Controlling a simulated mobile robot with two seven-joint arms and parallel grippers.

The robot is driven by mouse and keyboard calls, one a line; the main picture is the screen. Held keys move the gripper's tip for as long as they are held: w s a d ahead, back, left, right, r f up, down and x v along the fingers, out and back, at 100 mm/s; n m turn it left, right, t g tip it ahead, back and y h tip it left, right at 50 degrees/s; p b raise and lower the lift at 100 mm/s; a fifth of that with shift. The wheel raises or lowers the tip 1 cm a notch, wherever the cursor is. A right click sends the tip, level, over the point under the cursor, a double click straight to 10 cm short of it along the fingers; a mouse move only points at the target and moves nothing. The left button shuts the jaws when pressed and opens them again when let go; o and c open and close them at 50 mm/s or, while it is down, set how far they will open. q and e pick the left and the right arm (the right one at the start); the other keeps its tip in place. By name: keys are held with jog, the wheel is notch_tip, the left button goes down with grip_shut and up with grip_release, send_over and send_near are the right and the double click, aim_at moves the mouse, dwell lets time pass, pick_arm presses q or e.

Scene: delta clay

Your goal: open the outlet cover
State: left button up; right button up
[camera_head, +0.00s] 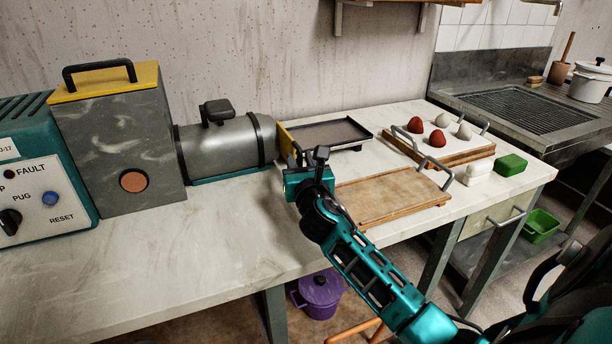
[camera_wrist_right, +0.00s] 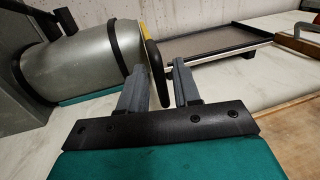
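The outlet cover (camera_head: 286,140) is a yellow plate at the right end of the grey metal cylinder (camera_head: 228,143). It stands upright, close against the cylinder's end. In the right wrist view, the cover (camera_wrist_right: 146,36) shows edge-on with a black bar-like part (camera_wrist_right: 154,70) on its outer side. My right gripper (camera_head: 307,157) is just in front of the cover. In the wrist view, its two fingers (camera_wrist_right: 158,82) are apart, and the black part shows in the gap between them. I cannot tell whether they touch it. My left gripper is out of view.
A grey box with a yellow lid (camera_head: 112,82) and a teal control panel (camera_head: 42,190) stand left of the cylinder. Right of the cover are a dark tray (camera_head: 322,133), a wooden board (camera_head: 385,197) and a tray with red and white lumps (camera_head: 455,153). The front left worktop (camera_head: 150,260) is clear.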

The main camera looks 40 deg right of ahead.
jog(key=p+v, duration=0.1)
jog(key=v, duration=1.1)
jog(key=shift+r, duration=0.1)
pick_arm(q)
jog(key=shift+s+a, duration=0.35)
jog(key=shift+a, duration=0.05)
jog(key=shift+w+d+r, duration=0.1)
